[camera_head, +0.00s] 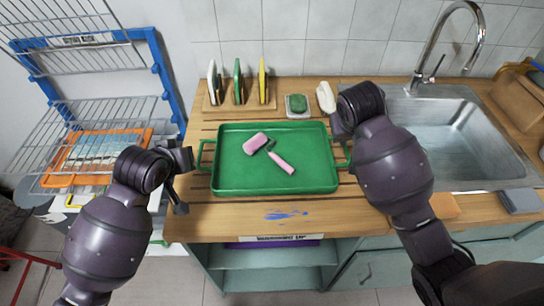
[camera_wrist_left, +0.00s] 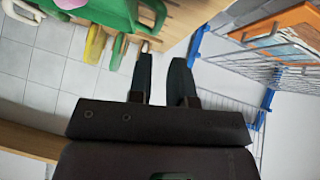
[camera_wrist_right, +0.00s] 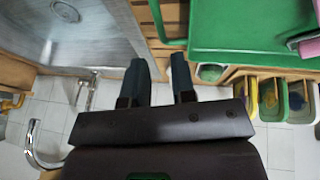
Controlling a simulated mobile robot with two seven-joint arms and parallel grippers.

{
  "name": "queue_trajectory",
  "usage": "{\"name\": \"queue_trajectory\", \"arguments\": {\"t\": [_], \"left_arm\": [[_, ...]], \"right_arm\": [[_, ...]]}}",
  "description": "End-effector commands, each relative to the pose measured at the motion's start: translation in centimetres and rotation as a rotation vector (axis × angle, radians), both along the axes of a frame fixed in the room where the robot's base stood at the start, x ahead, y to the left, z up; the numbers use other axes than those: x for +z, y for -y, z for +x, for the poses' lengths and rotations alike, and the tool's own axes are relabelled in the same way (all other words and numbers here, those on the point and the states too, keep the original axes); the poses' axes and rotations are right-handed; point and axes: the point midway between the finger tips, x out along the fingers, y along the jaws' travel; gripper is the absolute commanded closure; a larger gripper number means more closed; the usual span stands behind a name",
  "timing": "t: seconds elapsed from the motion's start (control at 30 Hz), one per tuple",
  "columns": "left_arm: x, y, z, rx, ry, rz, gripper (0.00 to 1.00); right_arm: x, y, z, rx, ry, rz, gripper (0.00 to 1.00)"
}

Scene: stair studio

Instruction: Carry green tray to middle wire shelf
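The green tray (camera_head: 230,178) lies flat on the wooden counter, with a pink block (camera_head: 255,143) and a small pink-handled tool (camera_head: 282,163) in it. It has a handle on each side. My left gripper (camera_head: 183,180) is open beside the left handle (camera_head: 205,155); the left wrist view shows its fingers (camera_wrist_left: 163,75) apart and empty, with the handle beyond them. My right gripper (camera_head: 340,125) is by the tray's right side, partly hidden by its arm. The right wrist view shows its fingers (camera_wrist_right: 160,75) open and empty, near the handle (camera_wrist_right: 158,22). The wire shelf (camera_head: 85,112) stands at left.
The blue-framed rack (camera_head: 160,75) has several wire levels; an orange tray (camera_head: 60,180) sits low in it. Behind the green tray are a rack of upright boards (camera_head: 238,82), a green sponge dish (camera_head: 297,104) and a white item (camera_head: 326,97). A sink (camera_head: 440,135) is right.

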Motion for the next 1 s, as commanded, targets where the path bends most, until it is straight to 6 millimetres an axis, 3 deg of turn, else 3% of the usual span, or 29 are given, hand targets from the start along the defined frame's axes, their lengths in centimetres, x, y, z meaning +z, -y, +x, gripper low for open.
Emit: {"name": "queue_trajectory", "arguments": {"t": [0.53, 1.0], "left_arm": [[-0.3, 0.3, 1.0, 0.0, 0.006, -0.005, 0.81], [-4.9, 1.3, 5.6, 0.001, 0.005, -0.004, 0.81]], "right_arm": [[-0.2, 0.0, 0.8, -0.004, 0.002, -0.005, 0.76], [-6.3, 1.3, 3.3, -0.004, 0.001, -0.006, 0.76]]}}
